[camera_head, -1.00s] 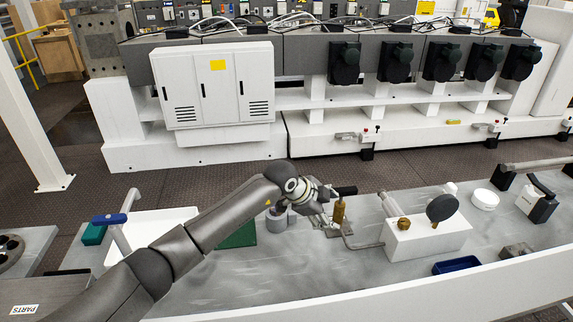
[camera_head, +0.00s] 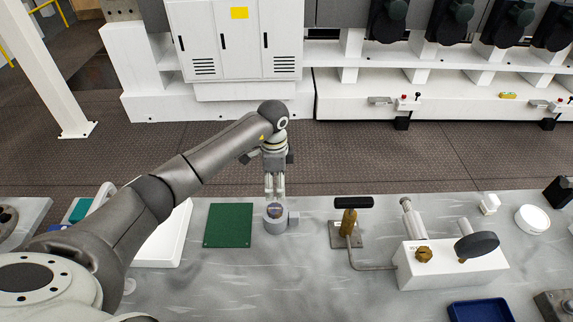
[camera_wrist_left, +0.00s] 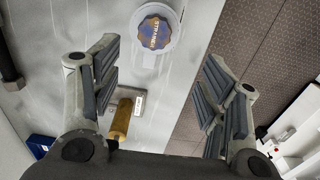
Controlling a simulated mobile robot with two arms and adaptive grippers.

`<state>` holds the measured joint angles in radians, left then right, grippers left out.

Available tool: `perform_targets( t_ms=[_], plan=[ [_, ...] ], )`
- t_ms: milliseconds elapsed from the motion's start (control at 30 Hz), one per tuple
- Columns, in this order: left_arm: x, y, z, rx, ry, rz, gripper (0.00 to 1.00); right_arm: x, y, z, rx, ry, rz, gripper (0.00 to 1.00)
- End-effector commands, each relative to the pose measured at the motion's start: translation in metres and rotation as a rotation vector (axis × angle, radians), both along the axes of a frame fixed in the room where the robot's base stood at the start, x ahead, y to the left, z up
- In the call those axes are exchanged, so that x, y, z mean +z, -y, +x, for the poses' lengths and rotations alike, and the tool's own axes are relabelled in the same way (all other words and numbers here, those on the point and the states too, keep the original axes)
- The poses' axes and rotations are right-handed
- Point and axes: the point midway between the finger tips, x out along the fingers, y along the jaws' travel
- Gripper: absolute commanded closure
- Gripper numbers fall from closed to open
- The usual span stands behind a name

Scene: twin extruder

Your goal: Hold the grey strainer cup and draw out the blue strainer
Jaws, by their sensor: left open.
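The grey strainer cup (camera_head: 275,225) stands upright on the grey bench, with its side handle to the right. The blue strainer (camera_head: 274,210) sits in it, and only its round top shows. In the left wrist view the strainer (camera_wrist_left: 155,33) has a scalloped blue and brown top with lettering, and the cup's pale rim (camera_wrist_left: 172,20) surrounds it. My left gripper (camera_head: 274,188) points down just above and behind the cup in the head view. Its fingers are open and empty in the left wrist view (camera_wrist_left: 160,88). Contact with the strainer cannot be made out. My right gripper is not seen.
A green mat (camera_head: 229,225) lies left of the cup, beside a white tray (camera_head: 180,243). Right of it stand a brass valve with a black handle (camera_head: 353,203) and a white block with fittings (camera_head: 455,268). A blue tray (camera_head: 480,312) is at front right.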

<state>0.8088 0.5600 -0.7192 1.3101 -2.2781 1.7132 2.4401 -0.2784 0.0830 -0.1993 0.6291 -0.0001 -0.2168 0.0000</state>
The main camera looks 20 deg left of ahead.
Motion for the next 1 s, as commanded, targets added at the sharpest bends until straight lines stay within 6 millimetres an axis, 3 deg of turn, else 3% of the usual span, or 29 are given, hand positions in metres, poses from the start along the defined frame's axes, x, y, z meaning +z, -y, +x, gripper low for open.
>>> perform_targets(
  t_ms=[100, 167, 400, 500, 600, 833, 1000],
  plan=[
    [-0.002, 0.000, -0.001, 0.000, -0.001, 0.000, 0.32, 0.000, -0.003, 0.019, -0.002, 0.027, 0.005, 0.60],
    [-0.005, 0.000, -0.001, 0.000, -0.001, 0.000, 0.32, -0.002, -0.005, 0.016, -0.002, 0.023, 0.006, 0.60],
    [-0.029, 0.000, -0.001, 0.000, -0.001, 0.000, 0.32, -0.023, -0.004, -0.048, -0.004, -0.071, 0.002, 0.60],
    [-0.043, 0.000, -0.001, 0.000, 0.000, 0.000, 0.32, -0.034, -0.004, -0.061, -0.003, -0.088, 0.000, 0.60],
    [-0.057, 0.000, -0.001, 0.000, -0.001, 0.000, 0.32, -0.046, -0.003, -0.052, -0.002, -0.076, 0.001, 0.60],
    [-0.089, 0.000, -0.002, -0.001, -0.001, 0.000, 0.32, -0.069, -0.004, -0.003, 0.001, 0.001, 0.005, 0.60],
    [-0.105, 0.000, -0.002, 0.000, 0.000, 0.000, 0.32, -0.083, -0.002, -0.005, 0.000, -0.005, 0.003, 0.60]
  ],
)
